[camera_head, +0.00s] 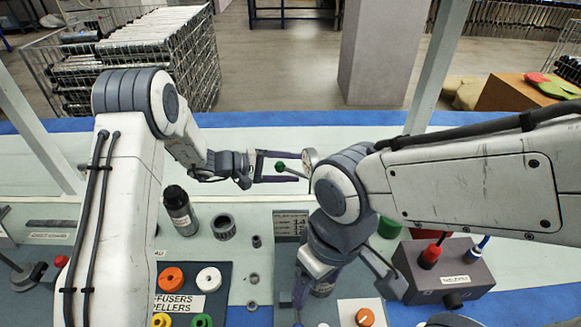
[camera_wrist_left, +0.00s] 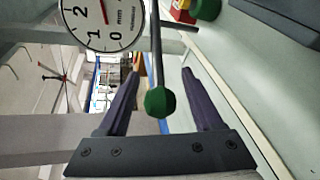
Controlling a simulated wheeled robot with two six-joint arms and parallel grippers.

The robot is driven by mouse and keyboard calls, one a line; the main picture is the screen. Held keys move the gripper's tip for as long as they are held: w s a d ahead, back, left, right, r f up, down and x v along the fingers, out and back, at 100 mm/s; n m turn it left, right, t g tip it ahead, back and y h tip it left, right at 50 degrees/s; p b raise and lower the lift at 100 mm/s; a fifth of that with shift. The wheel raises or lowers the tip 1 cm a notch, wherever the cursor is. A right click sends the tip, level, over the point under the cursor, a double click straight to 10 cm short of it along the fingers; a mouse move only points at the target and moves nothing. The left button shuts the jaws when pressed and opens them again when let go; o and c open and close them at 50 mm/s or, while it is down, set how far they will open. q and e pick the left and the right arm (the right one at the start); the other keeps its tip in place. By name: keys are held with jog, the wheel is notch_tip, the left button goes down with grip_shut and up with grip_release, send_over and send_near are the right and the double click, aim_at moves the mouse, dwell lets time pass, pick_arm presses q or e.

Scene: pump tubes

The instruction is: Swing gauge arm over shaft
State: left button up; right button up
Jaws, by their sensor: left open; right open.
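The gauge (camera_head: 309,160) hangs above the bench in the head view. Its white dial (camera_wrist_left: 104,22), marked in mm, fills the top left of the left wrist view. A thin dark arm ends in a green ball knob (camera_head: 280,166), and the knob also shows in the left wrist view (camera_wrist_left: 160,102). My left gripper (camera_head: 300,167) is open, with its purple fingers (camera_wrist_left: 162,76) on either side of the knob and gaps on both sides. My right gripper (camera_head: 322,287) is open and points down low over the bench, partly hidden by its wrist. I cannot make out the shaft.
A dark bottle (camera_head: 180,212) and a ribbed ring (camera_head: 223,227) stand left of my right gripper. Orange and white rings (camera_head: 208,279) lie on a dark mat. A grey box (camera_head: 443,268) with red and blue plugs stands right. The bench behind my left gripper is clear.

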pick_arm(q)
grip_shut()
dwell(1.3)
